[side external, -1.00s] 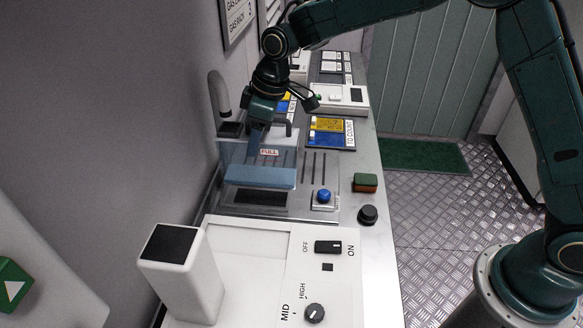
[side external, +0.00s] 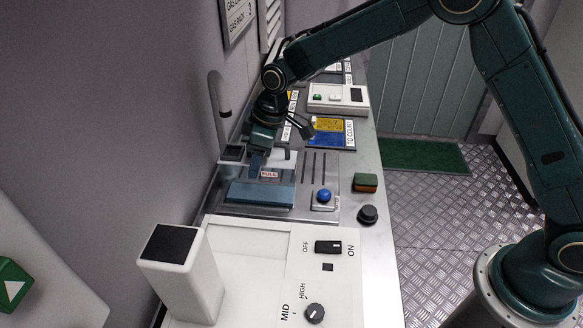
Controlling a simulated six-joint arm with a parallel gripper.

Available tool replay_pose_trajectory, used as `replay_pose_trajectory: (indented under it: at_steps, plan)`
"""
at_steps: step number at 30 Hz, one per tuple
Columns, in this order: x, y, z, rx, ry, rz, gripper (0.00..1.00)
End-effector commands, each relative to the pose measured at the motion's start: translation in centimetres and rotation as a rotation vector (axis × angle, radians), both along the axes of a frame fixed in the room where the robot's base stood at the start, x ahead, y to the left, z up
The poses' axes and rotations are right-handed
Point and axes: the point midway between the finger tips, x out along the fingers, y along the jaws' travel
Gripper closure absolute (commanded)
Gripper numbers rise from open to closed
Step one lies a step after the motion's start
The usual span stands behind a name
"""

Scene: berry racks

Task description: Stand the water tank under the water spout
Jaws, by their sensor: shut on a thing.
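The water tank (side external: 259,194) is a clear box with blue water in its lower part and a red-lettered FULL label on it. The water spout (side external: 217,105) is a grey curved pipe by the wall, to the left of and behind the gripper. The tank looks level.
A blue button (side external: 323,196) is right of the tank. A green and brown block (side external: 365,182) and a black knob (side external: 368,214) lie near the counter's right edge. A white machine with a tall block (side external: 188,278) stands in front. Yellow and blue trays (side external: 331,133) are behind.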

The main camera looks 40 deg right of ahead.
Motion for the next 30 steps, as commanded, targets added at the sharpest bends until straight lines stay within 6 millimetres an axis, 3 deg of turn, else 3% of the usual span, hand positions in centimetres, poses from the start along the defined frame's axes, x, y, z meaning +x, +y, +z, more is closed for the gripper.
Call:
replay_pose_trajectory:
  at_steps: [11, 12, 14, 30]
  plan:
    - [0.05, 0.01, -0.22, 0.001, -0.002, 0.0, 0.91]
    - [0.02, -0.01, -0.24, 0.0, -0.001, 0.0, 0.38]
    - [0.01, -0.01, -0.23, 0.0, -0.001, 0.0, 0.26]
    - [-0.07, -0.13, 0.74, 0.001, -0.002, 0.0, 0.24]
